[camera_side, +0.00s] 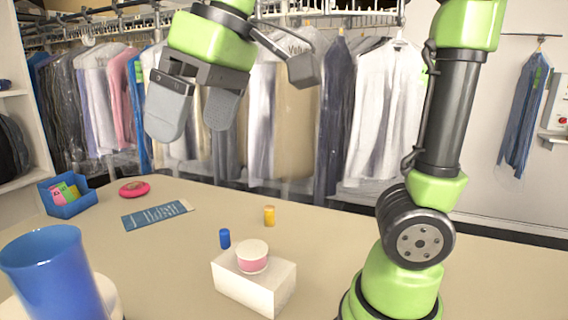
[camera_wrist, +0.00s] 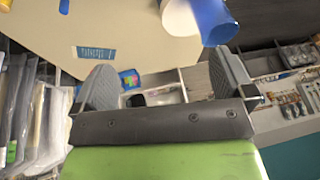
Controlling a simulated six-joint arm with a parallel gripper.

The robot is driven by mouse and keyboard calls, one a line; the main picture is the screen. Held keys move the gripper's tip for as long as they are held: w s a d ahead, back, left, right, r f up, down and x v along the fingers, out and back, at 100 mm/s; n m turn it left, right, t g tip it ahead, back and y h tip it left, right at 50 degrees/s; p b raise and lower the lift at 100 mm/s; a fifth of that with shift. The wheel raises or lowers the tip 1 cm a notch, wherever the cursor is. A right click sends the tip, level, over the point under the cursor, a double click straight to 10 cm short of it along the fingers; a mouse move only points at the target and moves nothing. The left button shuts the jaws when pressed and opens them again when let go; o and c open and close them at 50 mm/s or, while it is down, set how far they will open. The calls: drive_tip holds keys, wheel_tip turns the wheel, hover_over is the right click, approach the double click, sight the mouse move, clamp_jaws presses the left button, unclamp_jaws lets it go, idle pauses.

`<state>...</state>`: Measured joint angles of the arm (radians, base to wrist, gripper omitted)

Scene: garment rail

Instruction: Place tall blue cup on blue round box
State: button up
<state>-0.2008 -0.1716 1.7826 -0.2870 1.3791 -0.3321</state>
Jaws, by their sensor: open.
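The tall blue cup (camera_side: 52,275) is upright at the front left of the table in the side view, cut by the frame edge. It also shows at the top of the wrist view (camera_wrist: 213,22). A white round object (camera_side: 108,296) is partly hidden behind it. A small blue cylinder (camera_side: 224,238) stands near the table's middle; I see no other blue round thing, and cannot tell if it is the round box. My gripper (camera_side: 192,128) is open and empty, high above the table, behind and right of the cup. Its fingers show apart in the wrist view (camera_wrist: 165,75).
A white block (camera_side: 245,290) carries a pink and white tub (camera_side: 252,257). A yellow cylinder (camera_side: 269,215), blue leaflet (camera_side: 157,215), pink dish (camera_side: 134,188) and blue bin (camera_side: 68,195) are on the table (camera_side: 330,250). Hung garments (camera_side: 375,110) line the back. The table's middle left is clear.

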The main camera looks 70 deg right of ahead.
drive_tip(key=s+d+f+m+t, duration=0.3)
drive_tip(key=s+f+m, duration=0.2)
drive_tip(key=s, duration=0.4)
drive_tip(key=shift+d+f, duration=0.35)
drive_tip(key=shift+f, duration=0.1)
